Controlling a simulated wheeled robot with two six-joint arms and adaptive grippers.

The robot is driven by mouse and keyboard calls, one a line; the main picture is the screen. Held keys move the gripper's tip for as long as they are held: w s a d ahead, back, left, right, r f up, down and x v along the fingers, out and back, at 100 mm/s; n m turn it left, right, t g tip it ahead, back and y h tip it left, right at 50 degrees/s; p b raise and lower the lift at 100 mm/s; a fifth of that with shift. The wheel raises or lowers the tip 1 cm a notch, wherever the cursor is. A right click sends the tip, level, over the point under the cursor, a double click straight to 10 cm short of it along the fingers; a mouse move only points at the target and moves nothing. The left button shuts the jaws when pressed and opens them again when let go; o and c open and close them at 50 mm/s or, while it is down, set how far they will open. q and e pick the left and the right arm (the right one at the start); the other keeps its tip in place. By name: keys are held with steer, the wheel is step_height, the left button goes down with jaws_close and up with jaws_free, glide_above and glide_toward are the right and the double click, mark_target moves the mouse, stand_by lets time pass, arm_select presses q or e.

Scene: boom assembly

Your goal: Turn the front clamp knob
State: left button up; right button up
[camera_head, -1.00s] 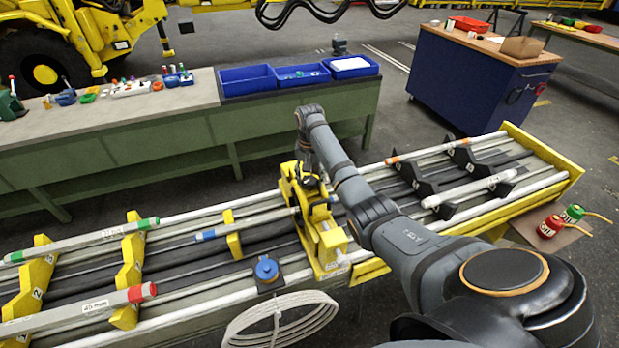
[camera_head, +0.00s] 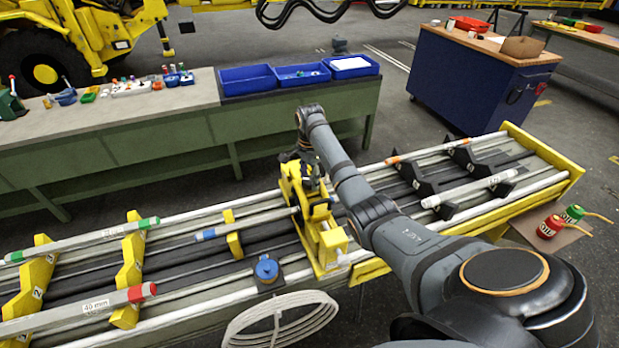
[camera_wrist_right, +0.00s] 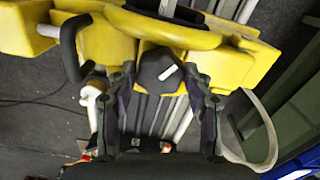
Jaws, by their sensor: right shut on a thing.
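The yellow clamp (camera_head: 326,240) stands across the long boom rack in the head view. In the right wrist view the clamp's yellow body (camera_wrist_right: 95,42) fills the top. A dark round knob (camera_wrist_right: 158,66) with a white pointer line sits at the middle of its edge. The pointer slants up to the right. My right gripper (camera_wrist_right: 160,84) has one finger on each side of the knob and is shut on it. In the head view my right gripper (camera_head: 308,172) is at the top of the clamp, and the knob cannot be made out there. My left gripper is not in view.
A blue-capped fitting (camera_head: 266,269) and a coiled white hose (camera_head: 275,322) are at the rack's near side. Marked tubes (camera_head: 90,306) lie in yellow supports on the left. A green bench (camera_head: 170,132) with blue bins (camera_head: 248,78) stands behind. Red and green bottles (camera_head: 549,228) are at right.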

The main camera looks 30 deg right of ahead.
mark_target(310, 179)
steer(key=shift+m, duration=1)
steer(key=o, duration=1.2)
steer(key=shift+r, duration=0.35)
step_height(310, 179, up, 7)
steer(key=shift+f, duration=0.1)
